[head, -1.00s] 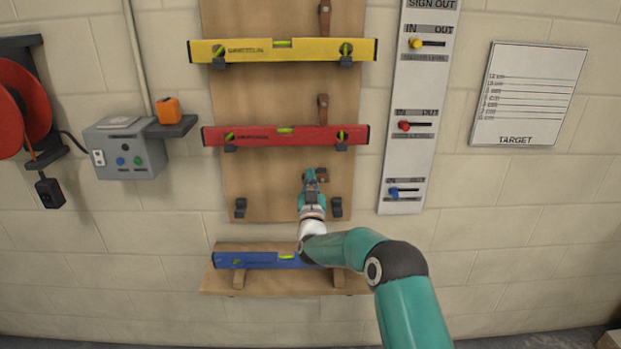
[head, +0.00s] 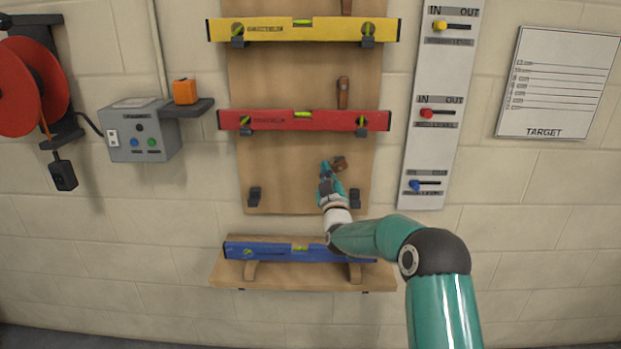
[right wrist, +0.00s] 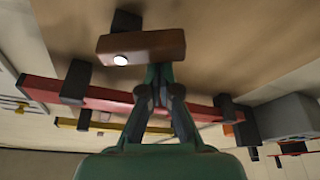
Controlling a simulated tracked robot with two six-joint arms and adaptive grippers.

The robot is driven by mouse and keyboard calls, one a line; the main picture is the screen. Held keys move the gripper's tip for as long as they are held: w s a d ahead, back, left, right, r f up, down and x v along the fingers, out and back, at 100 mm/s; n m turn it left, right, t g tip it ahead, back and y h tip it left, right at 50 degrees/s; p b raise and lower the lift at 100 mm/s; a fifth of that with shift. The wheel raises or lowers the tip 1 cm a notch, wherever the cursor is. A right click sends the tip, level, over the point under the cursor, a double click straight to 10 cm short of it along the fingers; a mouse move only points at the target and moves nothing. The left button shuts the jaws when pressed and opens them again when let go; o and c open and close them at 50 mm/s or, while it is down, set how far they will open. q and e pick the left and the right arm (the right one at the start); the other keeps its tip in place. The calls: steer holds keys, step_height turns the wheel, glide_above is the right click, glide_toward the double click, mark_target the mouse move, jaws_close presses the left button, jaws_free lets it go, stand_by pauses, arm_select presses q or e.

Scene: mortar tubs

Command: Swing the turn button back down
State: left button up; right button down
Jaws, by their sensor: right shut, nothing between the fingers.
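The turn button (head: 339,163) is a short brown wooden bar on the board below the red level. In the head view it lies crosswise, slightly tilted, while the upper turn buttons hang upright. In the right wrist view the turn button (right wrist: 160,45) spans the top middle, with a pale round pivot near its left end. My right gripper (head: 325,168) is shut and empty, just left of the bar in the head view. In the right wrist view its fingertips (right wrist: 159,75) reach the bar's lower edge; I cannot tell whether they touch. My left gripper is out of view.
The red level (head: 305,120) rests on hooks above, with the yellow level (head: 300,30) higher. Two empty hooks (head: 254,196) flank my gripper. The blue level (head: 290,251) lies on the wooden shelf (head: 230,270) below. A sign-out board (head: 437,110) hangs to the right.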

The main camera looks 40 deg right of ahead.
steer(key=shift+s+d+f+n+g+y+b, duration=0.25)
steer(key=shift+f+n+y+b, duration=0.45)
steer(key=shift+n+b, duration=1.35)
steer(key=shift+s+d+f+n+g+y+b, duration=0.4)
steer(key=shift+n+y+b, duration=0.6)
steer(key=shift+n, duration=1.9)
steer(key=shift+s+d+f+n+g+y+b, duration=0.15)
steer(key=shift+f+n+y+b, duration=0.5)
steer(key=shift+n+b, duration=1.45)
steer(key=shift+w+n+p, duration=0.1)
steer(key=shift+n+p, duration=0.3)
steer(key=shift+n, duration=0.05)
steer(key=shift+f, duration=0.1)
